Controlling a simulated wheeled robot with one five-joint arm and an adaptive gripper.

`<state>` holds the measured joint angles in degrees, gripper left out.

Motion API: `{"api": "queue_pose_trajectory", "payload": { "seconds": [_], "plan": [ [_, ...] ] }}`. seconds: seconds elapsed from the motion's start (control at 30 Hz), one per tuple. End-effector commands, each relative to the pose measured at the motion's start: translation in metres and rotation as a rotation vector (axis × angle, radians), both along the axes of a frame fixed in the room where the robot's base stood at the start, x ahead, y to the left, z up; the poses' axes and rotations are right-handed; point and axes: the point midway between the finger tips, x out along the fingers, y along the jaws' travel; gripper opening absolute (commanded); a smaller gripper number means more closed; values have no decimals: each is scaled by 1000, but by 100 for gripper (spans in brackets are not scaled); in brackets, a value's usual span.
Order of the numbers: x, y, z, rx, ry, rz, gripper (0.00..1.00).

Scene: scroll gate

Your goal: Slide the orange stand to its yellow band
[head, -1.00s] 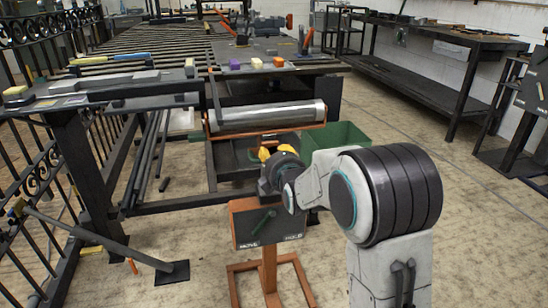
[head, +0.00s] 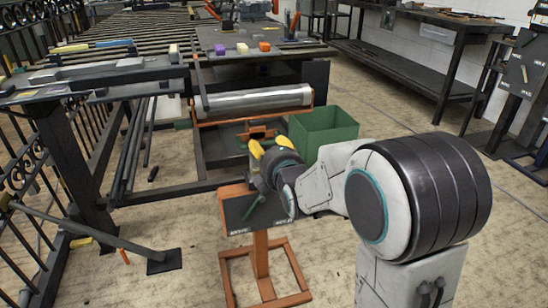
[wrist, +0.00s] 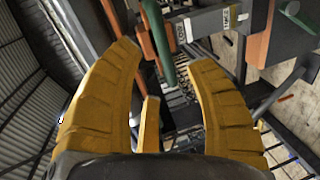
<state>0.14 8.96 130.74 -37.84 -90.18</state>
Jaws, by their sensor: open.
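The orange stand (head: 260,255) is upright on the floor, with an open square foot and a dark lettered panel (head: 240,212). In the wrist view my gripper (wrist: 166,56) is open, and a green bar (wrist: 158,40) reaches down between the fingers without being clasped. Orange parts (wrist: 261,35) show beyond it. A small yellow strip (head: 83,241) lies on the floor at left; I cannot tell if it is the band.
A green bin (head: 325,130) stands behind my arm. A workbench with a roller (head: 255,99) is behind the stand. A black railing (head: 40,165) and a slanted bar on a dark foot plate (head: 164,261) are at left. Floor is clear between that plate and the stand.

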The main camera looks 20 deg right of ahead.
Motion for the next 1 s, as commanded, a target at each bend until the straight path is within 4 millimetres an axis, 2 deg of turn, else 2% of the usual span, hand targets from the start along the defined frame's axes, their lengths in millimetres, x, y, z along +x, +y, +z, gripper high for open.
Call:
{"api": "queue_pose_trajectory", "payload": {
  "seconds": [0.2,0.4,1.0],
  "plan": [
    [-31,0,7,0,-2,0,50],
    [-46,0,10,0,0,0,50],
    [-53,0,14,9,6,-2,50]
  ]
}}
